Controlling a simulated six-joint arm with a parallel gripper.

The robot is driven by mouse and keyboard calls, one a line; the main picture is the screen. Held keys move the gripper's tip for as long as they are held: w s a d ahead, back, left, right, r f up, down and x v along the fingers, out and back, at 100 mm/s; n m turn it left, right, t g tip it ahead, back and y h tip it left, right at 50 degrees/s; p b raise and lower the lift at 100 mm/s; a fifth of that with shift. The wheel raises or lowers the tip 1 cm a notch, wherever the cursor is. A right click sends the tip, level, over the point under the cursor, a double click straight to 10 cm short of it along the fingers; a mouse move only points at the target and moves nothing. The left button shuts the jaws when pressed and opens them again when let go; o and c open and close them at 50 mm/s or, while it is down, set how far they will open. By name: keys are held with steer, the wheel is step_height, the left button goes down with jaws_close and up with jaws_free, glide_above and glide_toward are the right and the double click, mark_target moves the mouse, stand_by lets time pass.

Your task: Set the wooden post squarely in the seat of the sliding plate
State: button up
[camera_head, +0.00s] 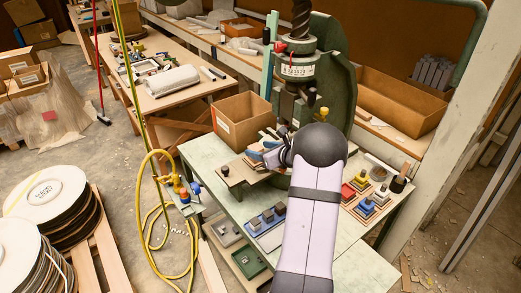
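My gripper (258,155) is small in the view, at the end of my pale arm, just below the green fly press (340,85). Blue parts show at its tip, but I cannot tell whether the fingers are open or shut. A brown plate with a black knob, seemingly the sliding plate (236,178), lies under and left of my gripper on the bench. Its seat is hidden by my gripper and arm. I cannot make out the wooden post; any post at the fingertips is too small or hidden.
An open cardboard box (242,121) stands behind the plate. A blue tray with several grey blocks (266,219) lies at the bench front. Red, yellow and blue pieces (361,181) stand right of my arm, near a dark cup (398,184). The pale bench top is partly clear.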

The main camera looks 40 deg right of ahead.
steer(key=shift+r+p, duration=0.25)
steer(key=shift+p, duration=0.05)
steer(key=shift+s+d, duration=0.1)
steer(key=shift+s, duration=0.2)
steer(key=b+v, duration=0.2)
steer(key=v, duration=0.9)
steer(key=shift+s+b, duration=0.15)
steer(key=shift+b, duration=0.25)
steer(key=shift+r, duration=0.1)
